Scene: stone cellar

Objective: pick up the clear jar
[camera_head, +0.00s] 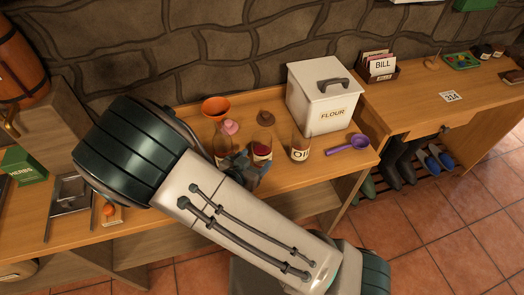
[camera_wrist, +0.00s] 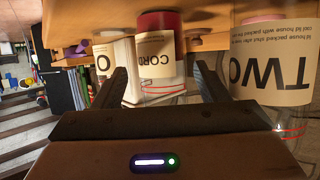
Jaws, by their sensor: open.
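In the wrist view, a clear jar labelled "TWO" (camera_wrist: 272,68) is at the right, outside the right finger. The red jar with a "COR…" label (camera_wrist: 157,55) shows between the fingers, beyond the tips. An "O" label (camera_wrist: 103,62) shows at the left. My gripper (camera_wrist: 160,78) is open and empty. My arm partly hides the pink-topped jar.
A white flour canister (camera_head: 322,95) stands behind the vessels. An orange bowl (camera_head: 215,107) is at the back left, and a purple scoop (camera_head: 348,143) lies near the bench's right end. A metal tray (camera_head: 70,195) and green herbs box (camera_head: 22,163) are at left.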

